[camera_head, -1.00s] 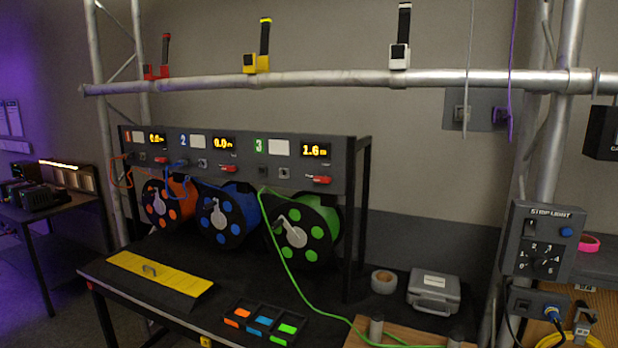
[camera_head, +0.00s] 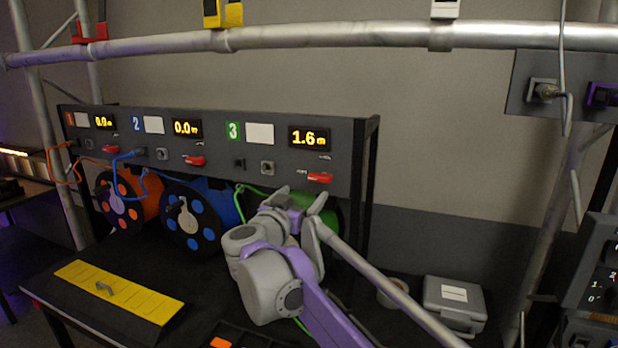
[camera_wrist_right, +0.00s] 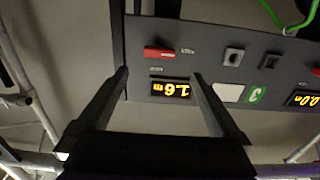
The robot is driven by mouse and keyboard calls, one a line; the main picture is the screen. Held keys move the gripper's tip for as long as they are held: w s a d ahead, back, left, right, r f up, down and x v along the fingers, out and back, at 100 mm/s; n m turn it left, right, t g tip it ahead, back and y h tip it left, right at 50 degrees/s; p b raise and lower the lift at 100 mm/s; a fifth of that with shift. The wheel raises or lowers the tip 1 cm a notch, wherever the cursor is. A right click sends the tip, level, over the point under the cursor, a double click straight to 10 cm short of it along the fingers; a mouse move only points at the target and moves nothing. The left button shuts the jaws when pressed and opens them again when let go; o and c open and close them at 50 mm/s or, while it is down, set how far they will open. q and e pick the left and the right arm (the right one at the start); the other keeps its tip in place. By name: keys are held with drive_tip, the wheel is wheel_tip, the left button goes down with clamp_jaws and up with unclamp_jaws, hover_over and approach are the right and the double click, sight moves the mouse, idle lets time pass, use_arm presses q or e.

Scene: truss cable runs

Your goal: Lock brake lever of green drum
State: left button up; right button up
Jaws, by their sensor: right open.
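The green drum (camera_head: 329,213) sits under the panel section marked 3 and is mostly hidden by my right arm. Its red brake lever (camera_head: 320,178) lies sideways on the panel below the 1.6 display, and my gripper is not touching it. My right gripper (camera_head: 300,199) is open and empty, just below and left of the lever, with its fingers pointing up toward the panel. In the right wrist view, which is upside down, the red lever (camera_wrist_right: 160,53) shows just beyond the gap between the open fingertips (camera_wrist_right: 159,75). My left gripper is not in view.
The blue drum (camera_head: 192,218) and orange drum (camera_head: 127,203) stand to the left, with red levers above. A truss pipe (camera_head: 330,37) crosses above the panel. A yellow-topped ramp (camera_head: 120,292) and grey case (camera_head: 455,304) lie on the table. A green cable (camera_head: 241,200) hangs near the arm.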

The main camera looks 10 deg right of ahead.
sight(319, 179)
drive_tip(key=p+x, duration=0.1)
drive_tip(key=x, duration=0.8)
drive_tip(key=shift+w+d+p, duration=0.2)
drive_tip(key=shift+d+p, duration=0.1)
drive_tip(key=c, duration=1.3)
